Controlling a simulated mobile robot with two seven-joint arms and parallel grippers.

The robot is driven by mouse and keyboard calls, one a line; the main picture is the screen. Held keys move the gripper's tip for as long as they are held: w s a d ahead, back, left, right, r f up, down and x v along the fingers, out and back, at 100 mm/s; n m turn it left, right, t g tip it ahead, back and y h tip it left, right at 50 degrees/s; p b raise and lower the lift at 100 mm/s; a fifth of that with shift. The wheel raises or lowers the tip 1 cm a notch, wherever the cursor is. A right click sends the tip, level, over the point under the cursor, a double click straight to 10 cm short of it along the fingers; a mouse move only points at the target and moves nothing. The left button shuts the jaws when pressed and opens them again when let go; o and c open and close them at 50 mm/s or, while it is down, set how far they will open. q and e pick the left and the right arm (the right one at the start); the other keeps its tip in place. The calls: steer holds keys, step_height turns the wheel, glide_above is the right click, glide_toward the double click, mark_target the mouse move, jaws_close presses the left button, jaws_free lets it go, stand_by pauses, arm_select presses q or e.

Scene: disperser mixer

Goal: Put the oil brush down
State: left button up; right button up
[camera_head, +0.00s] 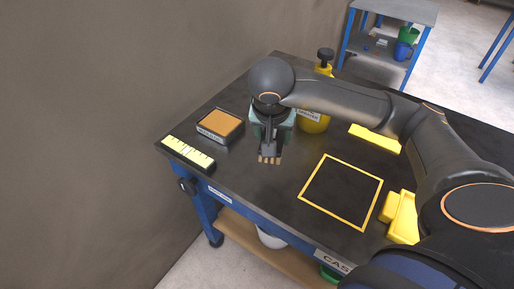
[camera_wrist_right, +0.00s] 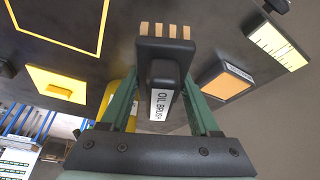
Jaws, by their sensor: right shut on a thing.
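The oil brush (camera_wrist_right: 163,72) is a dark block with a label reading OIL BRUSH and tan bristle tufts at its far end. My right gripper (camera_wrist_right: 160,110) is shut on it, with green fingers on both sides of the handle. In the head view the oil brush (camera_head: 270,150) hangs bristles-down below my right gripper (camera_head: 271,125), over the dark tabletop (camera_head: 250,185). I cannot tell whether the bristles touch the table. My left gripper is not in view.
A dark box with an orange top (camera_head: 220,124) and a yellow-marked scale bar (camera_head: 188,154) lie left of the brush. A yellow can (camera_head: 314,122) stands behind it. A yellow-outlined square (camera_head: 341,191) lies empty at right. Yellow blocks (camera_head: 402,217) sit near the right edge.

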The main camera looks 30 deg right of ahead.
steer(key=w+f, duration=0.6)
steer(key=w, duration=0.1)
steer(key=shift+d+f, duration=0.15)
steer(key=shift+d, duration=0.15)
steer(key=shift+f, duration=0.2)
steer(key=f, duration=0.3)
steer(key=shift+w+f, duration=0.2)
steer(key=o, duration=1.3)
steer(key=shift+f, duration=0.1)
